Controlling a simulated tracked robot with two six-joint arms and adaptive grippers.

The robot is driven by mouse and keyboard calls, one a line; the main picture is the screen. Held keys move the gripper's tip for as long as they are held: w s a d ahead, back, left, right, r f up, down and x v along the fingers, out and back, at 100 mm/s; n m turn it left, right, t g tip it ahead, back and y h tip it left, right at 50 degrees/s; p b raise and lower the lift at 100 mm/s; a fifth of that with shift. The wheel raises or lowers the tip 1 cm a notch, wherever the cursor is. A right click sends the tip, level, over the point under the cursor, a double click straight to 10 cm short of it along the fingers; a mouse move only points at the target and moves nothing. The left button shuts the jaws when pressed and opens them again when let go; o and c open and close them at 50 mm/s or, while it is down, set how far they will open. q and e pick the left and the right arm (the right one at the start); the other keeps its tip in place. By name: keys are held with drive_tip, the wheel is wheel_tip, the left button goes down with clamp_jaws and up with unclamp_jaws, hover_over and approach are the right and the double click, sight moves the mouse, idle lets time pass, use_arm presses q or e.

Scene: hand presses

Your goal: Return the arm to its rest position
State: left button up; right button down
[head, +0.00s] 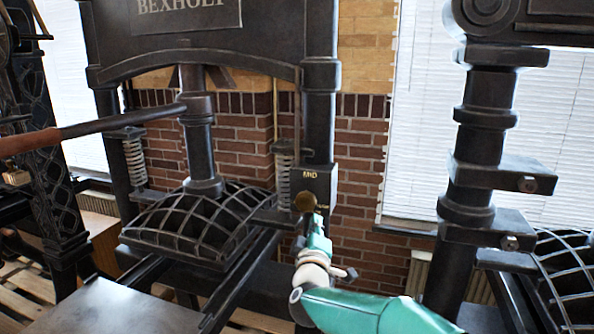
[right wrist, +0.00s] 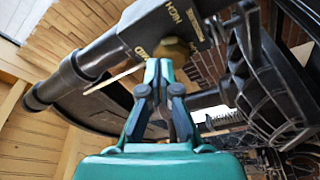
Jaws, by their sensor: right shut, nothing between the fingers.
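My right arm, teal with dark joints, comes in from the lower right in the head view. Its gripper (head: 318,232) is shut and empty, just below and in front of a brass knob (head: 304,202). The knob sits on a black box marked MID (head: 320,184) on the press's right column. In the right wrist view the closed fingertips of my right gripper (right wrist: 158,72) are close beside the brass knob (right wrist: 174,49); I cannot tell whether they touch it. My left gripper is not in view.
The black hand press (head: 205,75) has a long lever with a wooden handle (head: 28,142) reaching left. Its ribbed platen (head: 200,222) hangs over rails by a flat bed (head: 105,305). Another press's column (head: 475,150) stands at right. A brick wall (head: 360,150) is behind.

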drive_tip(key=s+d+f+m+g+y, duration=0.1)
drive_tip(key=s+d+f+g, duration=0.15)
drive_tip(key=f, duration=0.75)
drive_tip(key=s+d+f+m+g+y, duration=0.1)
drive_tip(key=s+f+m+g, duration=0.2)
drive_tip(key=f, duration=0.8)
drive_tip(key=s+d+f+g+y, duration=0.25)
drive_tip(key=s+f, duration=0.25)
drive_tip(key=f, duration=0.5)
drive_tip(key=s+d+f+m+g, duration=0.2)
drive_tip(key=s+f+m+g, duration=0.25)
drive_tip(key=s+f, duration=0.85)
drive_tip(key=s+f+m+g+y, duration=0.1)
drive_tip(key=s+f+m+g, duration=0.2)
drive_tip(key=s, duration=1.7)
drive_tip(key=m+g, duration=0.1)
drive_tip(key=g, duration=0.2)
drive_tip(key=shift+s+m, duration=0.25)
drive_tip(key=shift+m, duration=0.1)
drive_tip(key=shift+y, duration=0.25)
